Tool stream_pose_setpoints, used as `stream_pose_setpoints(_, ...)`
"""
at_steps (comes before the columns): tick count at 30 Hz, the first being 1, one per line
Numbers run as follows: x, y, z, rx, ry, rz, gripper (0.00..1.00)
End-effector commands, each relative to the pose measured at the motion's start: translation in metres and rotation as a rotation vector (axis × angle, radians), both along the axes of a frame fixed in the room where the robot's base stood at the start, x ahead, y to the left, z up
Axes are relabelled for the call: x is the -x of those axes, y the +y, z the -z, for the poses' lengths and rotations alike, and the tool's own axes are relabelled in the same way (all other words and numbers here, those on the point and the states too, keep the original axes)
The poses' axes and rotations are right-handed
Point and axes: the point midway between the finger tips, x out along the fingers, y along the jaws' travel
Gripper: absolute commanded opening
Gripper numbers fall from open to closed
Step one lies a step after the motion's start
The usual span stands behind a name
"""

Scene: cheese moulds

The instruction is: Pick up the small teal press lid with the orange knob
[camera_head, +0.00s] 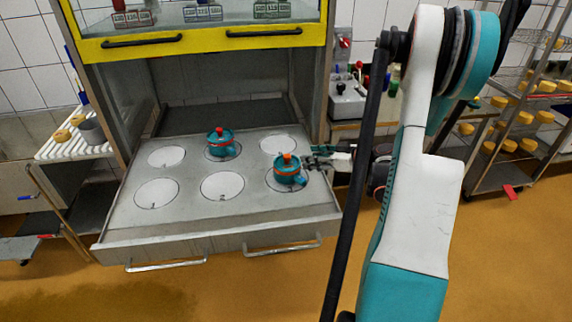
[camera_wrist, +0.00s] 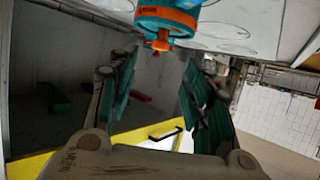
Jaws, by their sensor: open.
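Two teal pots with orange-knobbed lids stand upright on the grey drawer top in the head view. One, with its lid (camera_head: 221,134), is on the back middle circle. The other, with its lid (camera_head: 287,160), is on the front right circle. I cannot tell which lid is the smaller. My gripper (camera_head: 318,155) is just right of the front right pot, its fingers pointing left. In the wrist view, my gripper (camera_wrist: 160,78) is open and empty. An inverted-looking teal lid with an orange band (camera_wrist: 166,18) and orange knob (camera_wrist: 161,44) appears beyond the fingertips, not between them.
The pulled-out drawer (camera_head: 192,221) has several numbered white circles, the rest bare. A yellow-framed cabinet (camera_head: 200,48) overhangs the back. A counter with a white device (camera_head: 347,102) is behind my gripper. A rack of cheeses (camera_head: 520,115) stands at right.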

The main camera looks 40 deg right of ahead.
Motion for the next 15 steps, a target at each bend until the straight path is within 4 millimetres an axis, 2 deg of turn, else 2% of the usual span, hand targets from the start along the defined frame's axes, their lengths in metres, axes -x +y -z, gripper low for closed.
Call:
stream_pose_setpoints(1,-0.01,0.003,0.006,0.001,0.0,-0.004,0.46)
stream_pose_setpoints(6,-0.035,0.008,0.016,0.0,0.0,-0.001,0.46)
stream_pose_setpoints(15,-0.051,0.012,0.022,-0.001,0.001,0.0,0.46)
